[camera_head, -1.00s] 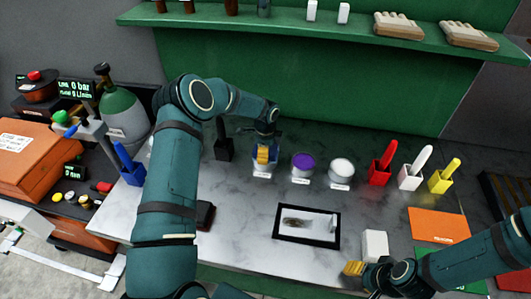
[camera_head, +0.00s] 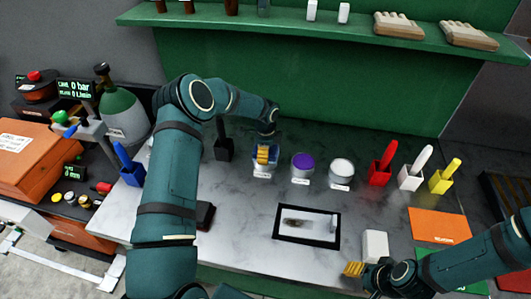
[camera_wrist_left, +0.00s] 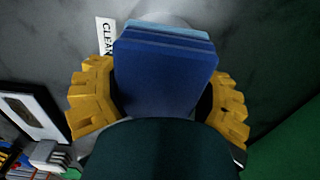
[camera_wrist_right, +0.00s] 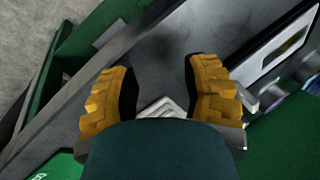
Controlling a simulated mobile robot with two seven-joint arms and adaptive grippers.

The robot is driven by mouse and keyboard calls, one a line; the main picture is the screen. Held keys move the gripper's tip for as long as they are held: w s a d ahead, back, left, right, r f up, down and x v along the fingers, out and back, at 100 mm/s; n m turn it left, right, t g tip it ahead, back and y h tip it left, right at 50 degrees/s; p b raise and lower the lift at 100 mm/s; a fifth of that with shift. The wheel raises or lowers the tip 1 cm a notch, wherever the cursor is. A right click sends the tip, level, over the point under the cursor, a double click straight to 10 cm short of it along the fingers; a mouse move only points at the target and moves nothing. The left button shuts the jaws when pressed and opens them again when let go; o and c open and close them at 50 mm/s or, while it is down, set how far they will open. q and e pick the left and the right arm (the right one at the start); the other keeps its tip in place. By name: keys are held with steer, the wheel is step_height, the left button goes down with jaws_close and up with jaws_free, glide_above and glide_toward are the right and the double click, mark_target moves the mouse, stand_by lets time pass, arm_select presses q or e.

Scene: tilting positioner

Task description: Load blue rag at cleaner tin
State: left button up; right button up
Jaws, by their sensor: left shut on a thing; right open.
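My left gripper (camera_head: 263,154) is shut on the blue rag (camera_wrist_left: 165,75), a folded block with a paler blue edge at the top of the left wrist view. In the head view it is at the cleaner tin (camera_head: 262,173), the leftmost of three tins. Part of the tin's white label (camera_wrist_left: 104,38) shows beside the rag in the left wrist view. The rag and fingers hide most of the tin, so I cannot tell whether the rag touches it. My right gripper (camera_wrist_right: 163,88) is open and empty, low in the head view near the white block (camera_head: 375,244).
A purple-topped tin (camera_head: 302,167) and a white-topped tin (camera_head: 341,172) stand to the right. Red (camera_head: 381,170), white (camera_head: 411,178) and yellow (camera_head: 442,180) holders stand further right. A black-framed tray (camera_head: 307,238) lies in front. A black holder (camera_head: 223,148) stands left of the tin.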

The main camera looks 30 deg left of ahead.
arm_select(q)
steer(key=shift+r+p, duration=1)
steer(key=shift+r, duration=1.25)
arm_select(e)
steer(key=shift+r, duration=1)
arm_select(q)
steer(key=shift+r, duration=1.25)
steer(key=shift+f, duration=0.1)
